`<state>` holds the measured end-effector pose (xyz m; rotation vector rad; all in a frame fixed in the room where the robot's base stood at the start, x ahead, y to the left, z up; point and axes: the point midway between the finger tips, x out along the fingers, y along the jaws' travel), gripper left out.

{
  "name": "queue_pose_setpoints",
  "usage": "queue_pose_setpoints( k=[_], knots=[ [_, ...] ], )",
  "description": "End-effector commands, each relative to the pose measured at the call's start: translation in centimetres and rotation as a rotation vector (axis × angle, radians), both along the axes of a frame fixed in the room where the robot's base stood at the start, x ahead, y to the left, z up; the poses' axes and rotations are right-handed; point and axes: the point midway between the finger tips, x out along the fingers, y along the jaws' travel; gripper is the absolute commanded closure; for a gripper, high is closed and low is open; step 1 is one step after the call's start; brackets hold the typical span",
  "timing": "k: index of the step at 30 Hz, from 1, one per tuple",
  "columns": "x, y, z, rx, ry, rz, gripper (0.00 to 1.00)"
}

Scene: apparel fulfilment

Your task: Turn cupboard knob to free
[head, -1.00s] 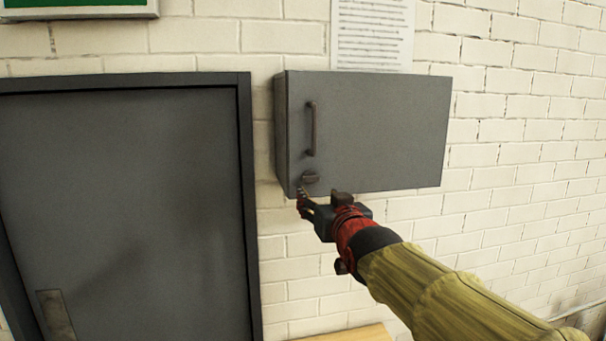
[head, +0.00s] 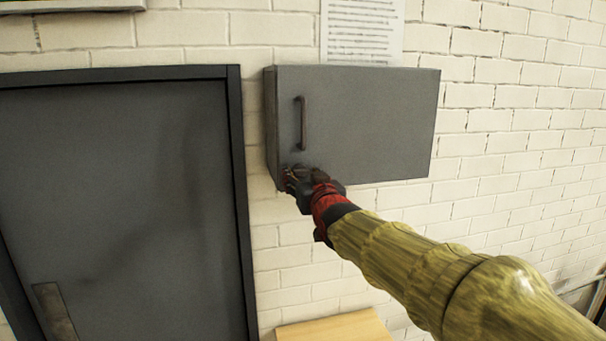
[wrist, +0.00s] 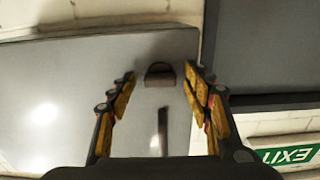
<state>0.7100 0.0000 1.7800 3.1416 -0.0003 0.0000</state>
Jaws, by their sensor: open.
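The grey wall cupboard (head: 372,118) hangs on the white brick wall, its door closed. A dark vertical bar handle (head: 303,124) is near the door's left edge. In the head view my gripper (head: 291,178) is at the door's lower left corner and mostly covers the knob. In the wrist view the small dark knob (wrist: 160,72) lies between the two spread fingertips, with a visible gap on each side. The bar handle (wrist: 163,132) also shows there, below the knob. My gripper is open and holds nothing.
A grey door (head: 120,200) in a dark frame stands left of the cupboard. A printed sheet (head: 362,30) is on the wall above it. A wooden surface (head: 335,328) lies below. A green exit sign (wrist: 288,155) shows in the wrist view. The wall right of the cupboard is clear.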

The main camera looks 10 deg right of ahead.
Motion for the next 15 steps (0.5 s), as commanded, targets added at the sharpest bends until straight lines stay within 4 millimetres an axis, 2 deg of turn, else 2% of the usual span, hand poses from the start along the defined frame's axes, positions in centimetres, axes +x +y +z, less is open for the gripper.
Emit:
queue_pose_setpoints(
  k=[4,15],
  knots=[
    [-0.02,0.00,0.00,0.000,0.000,0.000,0.51],
    [-0.03,0.00,0.00,0.000,0.000,0.000,0.72]
  ],
)
